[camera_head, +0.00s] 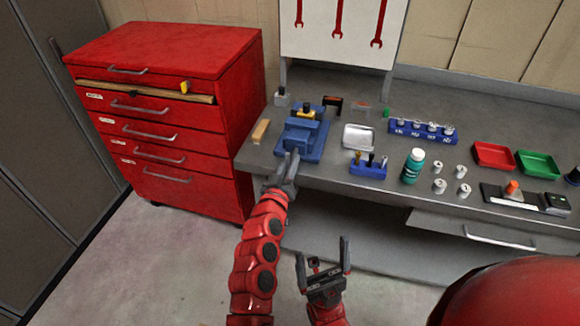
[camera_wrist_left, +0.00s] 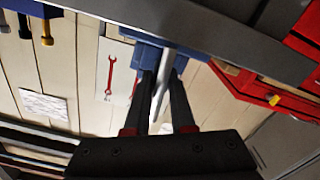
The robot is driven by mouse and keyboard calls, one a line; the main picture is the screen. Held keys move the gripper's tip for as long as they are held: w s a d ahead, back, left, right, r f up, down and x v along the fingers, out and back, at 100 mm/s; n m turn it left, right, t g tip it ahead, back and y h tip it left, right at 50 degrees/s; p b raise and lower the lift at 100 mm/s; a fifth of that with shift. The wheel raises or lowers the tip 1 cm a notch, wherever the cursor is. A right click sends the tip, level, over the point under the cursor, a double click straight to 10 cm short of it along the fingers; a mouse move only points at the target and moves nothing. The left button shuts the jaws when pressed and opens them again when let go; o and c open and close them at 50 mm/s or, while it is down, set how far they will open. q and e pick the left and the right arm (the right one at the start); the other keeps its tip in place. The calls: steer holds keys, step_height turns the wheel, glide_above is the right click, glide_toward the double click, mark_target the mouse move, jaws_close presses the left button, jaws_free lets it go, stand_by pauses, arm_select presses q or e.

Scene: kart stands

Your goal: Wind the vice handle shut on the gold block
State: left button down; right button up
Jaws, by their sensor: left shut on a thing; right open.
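The blue vice (camera_head: 303,137) stands on the grey bench near its left end. The gold block (camera_head: 306,113) sits at the vice's jaws, with a dark piece above it; I cannot tell how tightly the jaws meet it. My left gripper (camera_head: 291,163) is at the front of the vice, shut on the vice handle. In the left wrist view the pale metal handle (camera_wrist_left: 161,86) runs between the two dark fingers (camera_wrist_left: 163,92). In the head view the gripper mostly hides the handle. My right gripper (camera_head: 325,266) is open and empty, low in front of the bench.
A wooden block (camera_head: 261,131) lies left of the vice. To its right are a metal tray (camera_head: 360,137), a blue tool holder (camera_head: 368,169) and a green bottle (camera_head: 413,166). A red drawer cabinet (camera_head: 165,100) stands left of the bench. An open drawer (camera_head: 470,232) juts out at right.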

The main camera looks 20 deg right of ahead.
arm_select(q)
steer(key=shift+n+b, duration=0.3)
steer(key=shift+n, duration=1.4)
steer(key=c, duration=0.8)
jaws_free()
steer(key=shift+o, duration=0.2)
steer(key=shift+s+a+f, duration=0.15)
steer(key=shift+s+a, duration=0.1)
steer(key=shift+s, duration=0.3)
steer(key=b+v, duration=0.2)
steer(key=v, duration=1.4)
steer(key=shift+a, duration=0.2)
